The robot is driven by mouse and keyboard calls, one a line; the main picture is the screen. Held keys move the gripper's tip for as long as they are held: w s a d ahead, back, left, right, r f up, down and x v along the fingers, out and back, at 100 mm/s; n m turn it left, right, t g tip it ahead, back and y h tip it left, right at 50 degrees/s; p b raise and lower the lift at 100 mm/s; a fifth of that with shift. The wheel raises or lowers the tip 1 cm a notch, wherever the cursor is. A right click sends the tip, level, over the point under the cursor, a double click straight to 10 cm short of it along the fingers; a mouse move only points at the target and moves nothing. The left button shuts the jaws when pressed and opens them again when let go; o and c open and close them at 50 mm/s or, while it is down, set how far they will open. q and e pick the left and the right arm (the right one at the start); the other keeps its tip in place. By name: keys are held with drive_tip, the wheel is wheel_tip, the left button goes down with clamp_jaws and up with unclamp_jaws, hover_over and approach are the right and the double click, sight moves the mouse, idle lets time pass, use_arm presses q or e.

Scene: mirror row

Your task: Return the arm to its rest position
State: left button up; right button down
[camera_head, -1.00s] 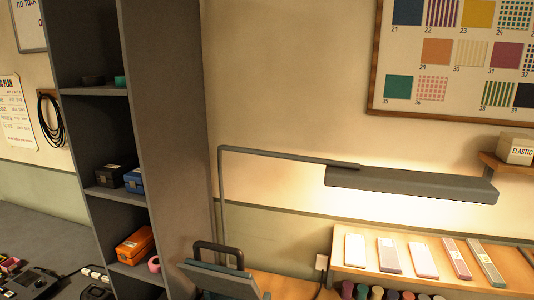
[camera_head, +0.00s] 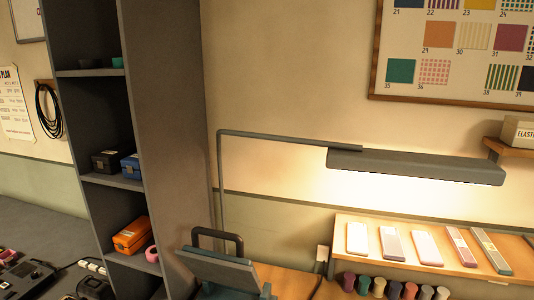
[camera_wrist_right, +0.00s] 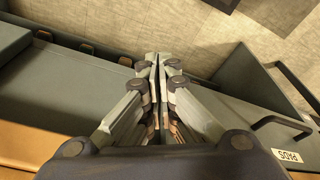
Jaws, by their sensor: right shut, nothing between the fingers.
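My right gripper (camera_wrist_right: 158,62) shows in the right wrist view with its two fingers together, shut and empty. It points over a pale tiled floor (camera_wrist_right: 215,55), with nothing touching its fingertips that I can see. Neither gripper shows in the head view, and my left gripper is in no frame.
In the wrist view a grey-green cabinet (camera_wrist_right: 240,130) with dark handles and a "PADS" label stands at the right. In the head view are a tall grey shelf (camera_head: 165,130), a lamp (camera_head: 415,166), a sample ledge (camera_head: 385,265) and a dark-handled grey object (camera_head: 215,270).

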drive_tip(key=s+d+f+b, duration=0.1)
drive_tip(key=s+f+b, duration=0.1)
drive_tip(key=s+f, duration=0.4)
drive_tip(key=s+d+f+g+b, duration=0.1)
drive_tip(key=s+f, duration=0.5)
drive_tip(key=f, duration=0.6)
drive_tip(key=s+d+f+b, duration=0.1)
drive_tip(key=s+f+b, duration=0.2)
drive_tip(key=s+f, duration=0.3)
drive_tip(key=shift+s+d+f+g, duration=0.15)
drive_tip(key=shift+s+f+g, duration=0.2)
drive_tip(key=shift+f, duration=1.65)
